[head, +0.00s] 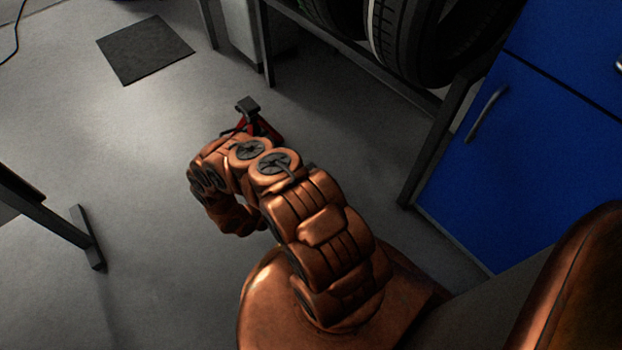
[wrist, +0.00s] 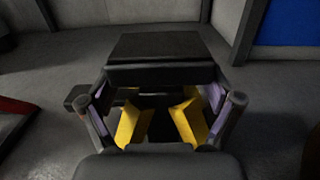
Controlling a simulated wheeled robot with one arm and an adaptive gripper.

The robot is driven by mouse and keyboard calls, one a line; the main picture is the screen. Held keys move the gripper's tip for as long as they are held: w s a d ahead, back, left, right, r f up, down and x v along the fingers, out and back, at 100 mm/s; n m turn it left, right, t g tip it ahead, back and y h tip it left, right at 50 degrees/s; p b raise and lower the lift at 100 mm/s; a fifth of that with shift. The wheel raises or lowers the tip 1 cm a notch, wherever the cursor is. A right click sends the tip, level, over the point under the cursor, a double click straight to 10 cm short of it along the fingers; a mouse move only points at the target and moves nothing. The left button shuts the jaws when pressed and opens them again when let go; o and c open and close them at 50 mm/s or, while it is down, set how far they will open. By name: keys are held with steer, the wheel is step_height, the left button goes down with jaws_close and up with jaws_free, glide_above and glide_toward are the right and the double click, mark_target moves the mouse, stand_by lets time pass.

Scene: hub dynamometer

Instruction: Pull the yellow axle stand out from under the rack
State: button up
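The yellow axle stand shows in the wrist view as two angled yellow legs (wrist: 190,122) with a dark gap between them and a broad black block (wrist: 160,48) above. My gripper (wrist: 159,95) has its two fingers spread wide, one on each side of the stand, with purple pads facing inward. I see no clear contact between pads and stand. In the head view my copper arm hides the yellow stand and the fingers.
A red stand (head: 265,128) with a black top is just beyond my wrist. A rack (head: 352,48) holds tires at the back. A blue cabinet (head: 540,150) stands at the right. A dark mat (head: 145,49) lies on the open floor at left; a table leg (head: 88,238) stands nearer.

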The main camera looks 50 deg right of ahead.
steer(key=shift+o, duration=0.5)
steer(key=a, duration=0.4)
steer(key=w+a, duration=0.1)
steer(key=a, duration=0.6)
steer(key=shift+w+a, duration=0.2)
steer(key=shift+a, duration=0.2)
